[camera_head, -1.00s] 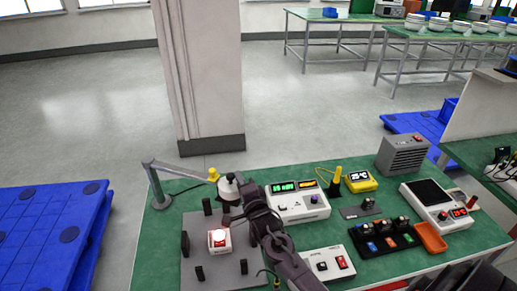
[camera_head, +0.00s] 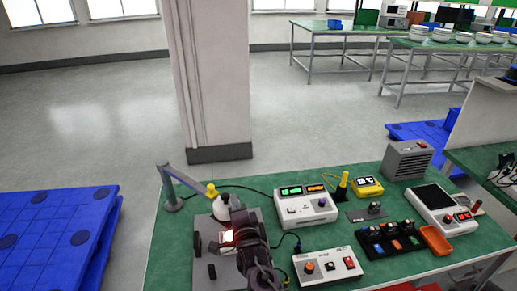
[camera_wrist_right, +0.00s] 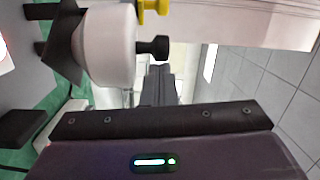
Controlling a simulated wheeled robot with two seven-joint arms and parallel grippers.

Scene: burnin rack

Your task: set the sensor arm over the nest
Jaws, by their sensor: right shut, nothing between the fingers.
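The sensor arm (camera_head: 190,182) is a grey jointed arm on a post at the table's left, with a yellow knob (camera_head: 211,190) and a white conical head (camera_head: 222,208). The nest (camera_head: 204,232) is a grey plate with black uprights. A white block (camera_head: 227,238) with a glowing red top sits on it, partly hidden by my right gripper. The head appears above the nest's back part; its exact alignment is unclear. My right gripper (camera_head: 240,217) is shut and empty beside the head. In the wrist view the white head (camera_wrist_right: 107,48) and its black stub are close to the fingers (camera_wrist_right: 158,72).
A white display box (camera_head: 306,207) stands right of the nest, with a switch box (camera_head: 327,266) in front. A black tray of parts (camera_head: 392,240) and an orange bin (camera_head: 436,240) lie farther right. A dark cable runs behind the sensor head.

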